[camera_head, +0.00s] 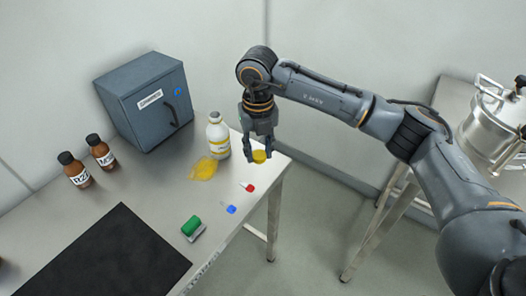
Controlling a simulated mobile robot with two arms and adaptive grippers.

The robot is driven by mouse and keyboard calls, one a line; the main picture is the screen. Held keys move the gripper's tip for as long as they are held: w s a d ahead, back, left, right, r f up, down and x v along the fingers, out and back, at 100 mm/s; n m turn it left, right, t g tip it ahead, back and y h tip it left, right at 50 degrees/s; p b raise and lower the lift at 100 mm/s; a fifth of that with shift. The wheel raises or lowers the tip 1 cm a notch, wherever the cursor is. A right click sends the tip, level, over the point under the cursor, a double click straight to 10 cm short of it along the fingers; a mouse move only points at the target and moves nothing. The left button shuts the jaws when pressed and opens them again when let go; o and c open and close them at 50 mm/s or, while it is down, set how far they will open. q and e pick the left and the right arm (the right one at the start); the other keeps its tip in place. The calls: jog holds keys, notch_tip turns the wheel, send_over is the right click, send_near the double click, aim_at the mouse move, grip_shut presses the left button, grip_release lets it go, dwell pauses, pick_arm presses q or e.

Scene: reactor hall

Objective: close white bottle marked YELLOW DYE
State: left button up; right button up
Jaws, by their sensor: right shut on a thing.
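The white bottle (218,136) with a yellow band on its label stands upright near the back edge of the metal table. Its narrow neck shows no yellow cap on it. The label's writing is too small to read. My right gripper (258,153) points down just right of the bottle, near the table's right corner. It is shut on a yellow cap (260,157), and the bottle is apart from the fingers. My left gripper is not in view.
A yellow puddle (203,168) lies before the bottle. A grey cabinet (146,101) and two brown bottles, one (74,170) and another (101,152), stand left. A red piece (248,188), a blue piece (230,209), a green-topped block (192,228) and a black mat (100,258) lie nearer.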

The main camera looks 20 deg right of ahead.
jog(key=s+a+r+b, duration=0.1)
jog(key=s+a+r, duration=0.2)
jog(key=s, duration=0.3)
jog(key=shift+a, duration=0.2)
jog(key=shift+s, duration=0.1)
jog(key=s+d+f+m, duration=0.2)
jog(key=s+d+m, duration=0.2)
jog(key=m, duration=1.4)
jog(key=s+d+f+m, duration=0.3)
jog(key=s+d+m, duration=0.1)
jog(key=m, duration=1.3)
jog(key=shift+s+d+m, duration=0.25)
jog(key=shift+s+m, duration=0.15)
jog(key=shift+s, duration=0.5)
